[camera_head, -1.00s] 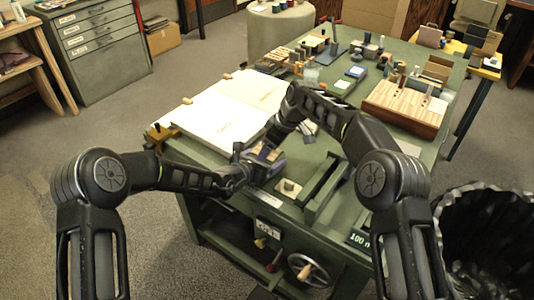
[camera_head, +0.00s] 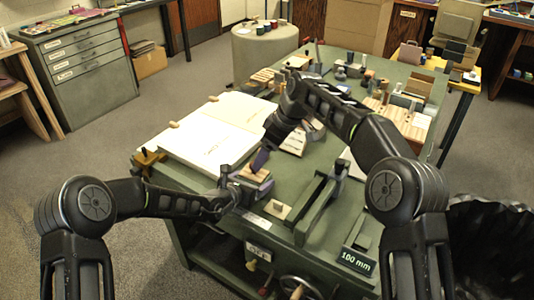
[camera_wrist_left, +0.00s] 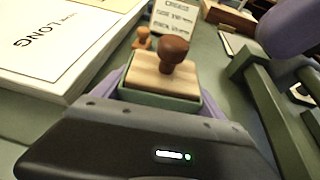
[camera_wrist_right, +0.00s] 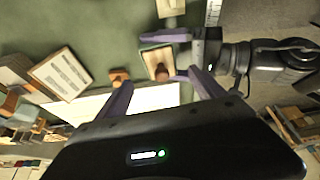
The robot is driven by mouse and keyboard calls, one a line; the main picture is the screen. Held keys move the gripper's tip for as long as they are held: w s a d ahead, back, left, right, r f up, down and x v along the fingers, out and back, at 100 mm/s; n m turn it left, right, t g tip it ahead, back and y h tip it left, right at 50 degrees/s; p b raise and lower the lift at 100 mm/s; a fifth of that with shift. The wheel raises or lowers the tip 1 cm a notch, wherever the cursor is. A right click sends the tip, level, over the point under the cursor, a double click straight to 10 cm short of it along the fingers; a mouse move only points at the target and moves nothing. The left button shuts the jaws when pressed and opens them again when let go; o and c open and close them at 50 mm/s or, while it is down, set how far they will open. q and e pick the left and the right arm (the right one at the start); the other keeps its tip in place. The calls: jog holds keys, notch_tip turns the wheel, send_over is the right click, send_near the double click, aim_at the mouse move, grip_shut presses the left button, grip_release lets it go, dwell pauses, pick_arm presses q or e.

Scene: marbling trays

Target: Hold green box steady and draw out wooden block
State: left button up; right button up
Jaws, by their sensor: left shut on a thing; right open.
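The wooden block (camera_wrist_left: 160,77) with its round brown knob (camera_wrist_left: 173,50) sits upright in the small green box (camera_wrist_left: 160,100) in the left wrist view. My left gripper (camera_head: 248,186) is shut on the green box, its purple fingers along two opposite sides. The block also shows in the head view (camera_head: 256,173) and in the right wrist view (camera_wrist_right: 155,58). My right gripper (camera_wrist_right: 160,92) is open and empty; its fingers point towards the block and knob from a little way off.
A large white board (camera_head: 215,130) lies left of the box. A small stamp (camera_wrist_left: 142,38) and a lettered plate (camera_wrist_left: 175,17) stand behind it. A green rail frame (camera_head: 320,205) stands to the right. A small pale square piece (camera_head: 277,209) lies on the green table near its front.

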aim_at(254, 177)
jog(key=shift+f, duration=0.25)
jog(key=x, duration=1.1)
jog(key=shift+w+a+f, duration=0.1)
jog(key=shift+f, duration=0.3)
jog(key=shift+c, duration=0.3)
jog(key=c, duration=1.4)
jog(key=o, duration=1.5)
jog(key=shift+c, duration=0.2)
jog(key=v, duration=1.2)
